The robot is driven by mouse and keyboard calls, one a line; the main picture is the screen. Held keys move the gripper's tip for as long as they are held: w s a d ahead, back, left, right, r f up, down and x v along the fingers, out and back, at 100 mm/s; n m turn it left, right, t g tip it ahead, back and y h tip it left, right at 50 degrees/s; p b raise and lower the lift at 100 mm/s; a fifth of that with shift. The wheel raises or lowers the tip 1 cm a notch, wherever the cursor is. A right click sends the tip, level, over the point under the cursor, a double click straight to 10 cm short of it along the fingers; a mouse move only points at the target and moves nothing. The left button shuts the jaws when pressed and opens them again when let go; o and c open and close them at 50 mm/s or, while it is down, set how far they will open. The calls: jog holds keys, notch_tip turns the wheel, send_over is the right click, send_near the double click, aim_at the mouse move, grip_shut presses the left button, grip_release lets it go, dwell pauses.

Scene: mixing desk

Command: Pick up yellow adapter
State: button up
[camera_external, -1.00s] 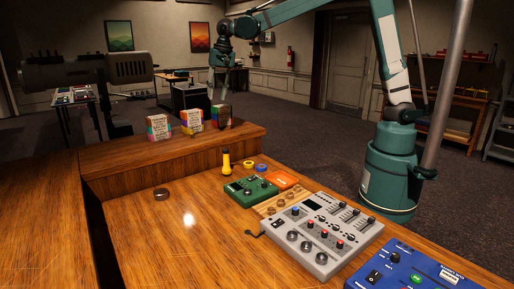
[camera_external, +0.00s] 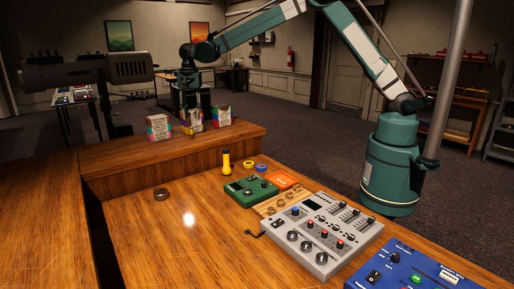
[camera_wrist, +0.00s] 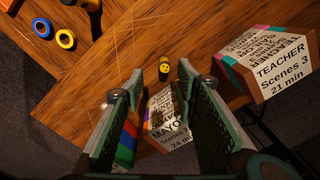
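A small yellow and black piece, which looks like the yellow adapter (camera_wrist: 164,67), sits on the wooden surface in the wrist view. It shows between the tips of my gripper (camera_wrist: 160,70), whose two green fingers are wide apart and hold nothing. I cannot tell how far above it the tips are. In the external view my gripper (camera_external: 190,103) is over the raised wooden shelf, at the middle box. I cannot make out the adapter in the external view.
Labelled boxes stand close by: the middle box (camera_wrist: 166,112) shows between my fingers, another (camera_wrist: 270,65) lies to the right. A left box (camera_external: 158,127) and right box (camera_external: 222,115) flank the middle one. Tape rings (camera_wrist: 65,39), a flashlight-like tool (camera_external: 226,163) and a mixer (camera_external: 318,235) are on the desk.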

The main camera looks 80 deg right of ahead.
aim_at(192, 137)
jog(key=shift+w+f+m, duration=0.3)
jog(key=shift+w+f, duration=0.4)
jog(key=shift+f, duration=0.2)
jog(key=shift+f, duration=0.1)
jog(key=shift+f, duration=1.2)
jog(key=shift+f, duration=0.1)
jog(key=shift+s+f+p, duration=0.2)
jog(key=shift+f+p, duration=0.3)
jog(key=shift+f, duration=2)
jog(key=shift+c, duration=0.6)
grip_shut()
